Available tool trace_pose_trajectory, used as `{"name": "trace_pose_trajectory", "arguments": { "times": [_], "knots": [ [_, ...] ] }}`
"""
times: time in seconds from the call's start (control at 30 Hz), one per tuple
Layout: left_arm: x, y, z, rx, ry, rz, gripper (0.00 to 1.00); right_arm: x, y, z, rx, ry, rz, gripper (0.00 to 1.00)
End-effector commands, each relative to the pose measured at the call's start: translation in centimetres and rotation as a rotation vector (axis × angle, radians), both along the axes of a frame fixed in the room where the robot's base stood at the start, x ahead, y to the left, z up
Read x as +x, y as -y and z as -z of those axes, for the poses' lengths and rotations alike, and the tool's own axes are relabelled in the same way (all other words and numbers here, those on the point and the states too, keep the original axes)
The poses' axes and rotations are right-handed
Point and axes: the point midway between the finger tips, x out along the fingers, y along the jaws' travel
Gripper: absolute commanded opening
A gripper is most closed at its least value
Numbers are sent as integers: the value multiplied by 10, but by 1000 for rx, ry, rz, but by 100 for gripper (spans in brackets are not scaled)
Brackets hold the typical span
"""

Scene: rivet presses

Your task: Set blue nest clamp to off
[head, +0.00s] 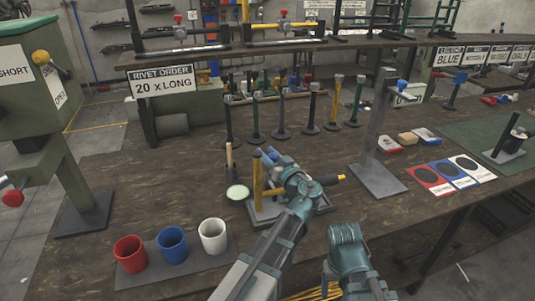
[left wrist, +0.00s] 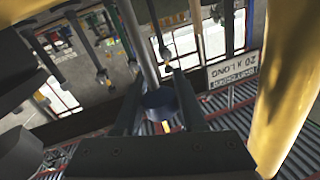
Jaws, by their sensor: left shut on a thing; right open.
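My left gripper (head: 274,156) is over the small grey press fixture (head: 290,212) in the middle of the bench. In the left wrist view its dark fingers (left wrist: 158,108) are shut on a dark blue knob (left wrist: 160,103) at the end of a metal rod. This looks like the handle of the blue nest clamp; a bit of blue (head: 271,151) shows at the gripper in the head view. The clamp's base and its setting are hidden by my arm. A yellow post (head: 257,181) stands just left of the gripper. Of my right arm only links show at the bottom; its jaws are not visible.
Red (head: 130,254), blue (head: 172,245) and white (head: 212,236) cups stand on a grey mat at front left. A grey stand (head: 378,180) rises to the right. Several upright tools stand behind.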

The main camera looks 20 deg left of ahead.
Motion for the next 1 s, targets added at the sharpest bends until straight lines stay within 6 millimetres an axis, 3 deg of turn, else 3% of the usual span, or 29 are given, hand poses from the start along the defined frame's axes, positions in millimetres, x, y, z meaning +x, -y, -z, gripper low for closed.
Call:
{"name": "trace_pose_trajectory", "arguments": {
  "times": [0.77,1.0],
  "knots": [
    [0,0,0,-2,-2,1,0,0,0,-1,0,0,0,75],
    [7,-5,-4,-37,-53,-3,0,0,0,-18,0,0,0,75]
  ]
}}
